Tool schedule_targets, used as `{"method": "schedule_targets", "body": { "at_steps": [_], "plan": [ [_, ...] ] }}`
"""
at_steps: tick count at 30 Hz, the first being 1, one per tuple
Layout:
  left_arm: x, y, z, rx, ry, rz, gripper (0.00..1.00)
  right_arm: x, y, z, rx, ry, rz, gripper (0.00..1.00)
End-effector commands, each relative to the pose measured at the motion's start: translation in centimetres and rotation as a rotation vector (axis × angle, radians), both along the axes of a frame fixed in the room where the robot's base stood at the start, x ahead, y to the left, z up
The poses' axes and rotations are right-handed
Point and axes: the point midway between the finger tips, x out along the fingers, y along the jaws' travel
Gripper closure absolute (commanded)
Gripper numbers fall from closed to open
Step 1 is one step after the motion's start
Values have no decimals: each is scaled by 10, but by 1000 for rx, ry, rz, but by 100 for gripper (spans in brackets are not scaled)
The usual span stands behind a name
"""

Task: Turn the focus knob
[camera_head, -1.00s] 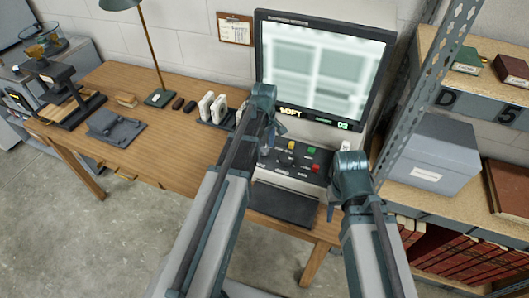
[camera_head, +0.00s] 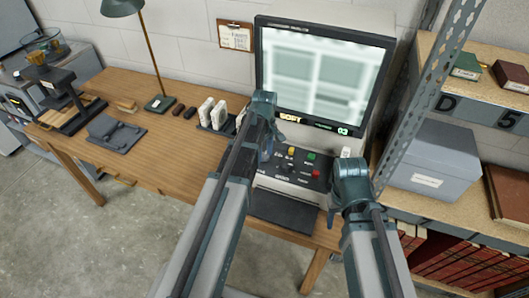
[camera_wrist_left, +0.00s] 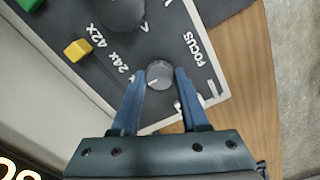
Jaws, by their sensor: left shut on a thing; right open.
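The focus knob (camera_wrist_left: 159,76) is a small dark grey round knob with a pale pointer mark, beside the printed word FOCUS in the left wrist view. My left gripper (camera_wrist_left: 160,84) is shut on it, one blue finger on each side. In the head view my left arm hides the knob, and the left gripper (camera_head: 266,150) is at the left end of the control panel (camera_head: 300,165). The reader's screen (camera_head: 318,85) shows blurred pale blocks, with SOFT and 03 lit below. My right gripper (camera_head: 332,215) is open and empty, right of the panel; its fingers are mostly hidden.
A yellow button (camera_wrist_left: 78,49) and a larger dark knob (camera_wrist_left: 126,10) are near the focus knob. A metal shelf post (camera_head: 425,100) and a grey box (camera_head: 435,160) stand close on the right. White cartridges (camera_head: 212,112) stand left of the reader.

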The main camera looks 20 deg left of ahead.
Motion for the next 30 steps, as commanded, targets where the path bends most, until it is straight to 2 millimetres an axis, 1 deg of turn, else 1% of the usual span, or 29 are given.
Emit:
{"method": "schedule_targets", "body": {
  "at_steps": [4,9,20,21,23,24,25,30],
  "plan": [
    [0,0,0,0,0,-141,100,0,0,0,0,0,0,50],
    [0,0,0,0,0,-249,100,0,0,0,0,0,0,50],
    [0,0,0,0,0,-269,100,0,0,0,0,0,0,50],
    [0,0,0,0,0,-269,49,0,0,0,0,0,0,50],
    [0,0,0,0,0,-269,38,0,0,0,0,0,0,50],
    [0,0,0,0,0,-269,31,0,0,0,0,0,0,50],
    [0,0,0,0,0,-269,26,0,0,0,0,0,0,50],
    [0,0,0,0,0,-268,26,0,0,0,0,0,0,50]
  ]
}}
